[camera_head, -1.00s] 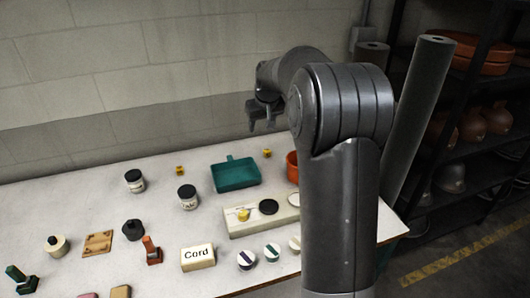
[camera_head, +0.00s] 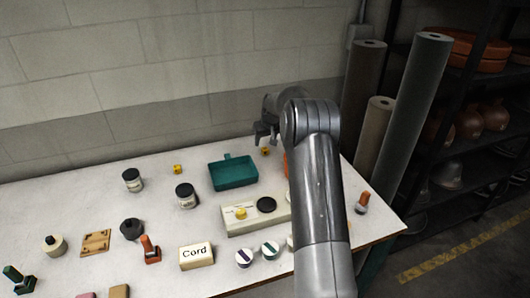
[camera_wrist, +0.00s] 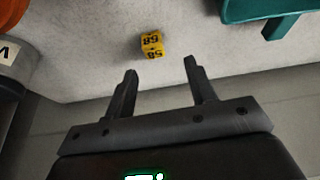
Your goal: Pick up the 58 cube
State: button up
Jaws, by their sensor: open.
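A small yellow cube with dark digits, which seem to include 58, lies on the pale table (camera_wrist: 95,75) in the wrist view; the cube (camera_wrist: 152,45) is just beyond my fingertips, roughly between their lines. My gripper (camera_wrist: 160,68) is open and empty, with a finger on either side of the gap. In the head view this cube (camera_head: 265,151) sits near the back of the table, close below my gripper (camera_head: 266,138).
A teal tray (camera_head: 233,174) stands left of the cube, and an orange container (camera_head: 287,165) is partly hidden behind my arm. Dark jars (camera_head: 186,195) stand further left. The wall (camera_head: 150,80) rises behind the table. Bare table surrounds the cube.

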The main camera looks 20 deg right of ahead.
aim_at(265, 149)
jog(key=x, duration=0.5)
jog(key=shift+s+d+f, duration=0.3)
jog(key=shift+d+f, duration=0.1)
jog(key=shift+c, duration=0.4)
jog(key=c, duration=1)
jog(key=shift+r, duration=0.15)
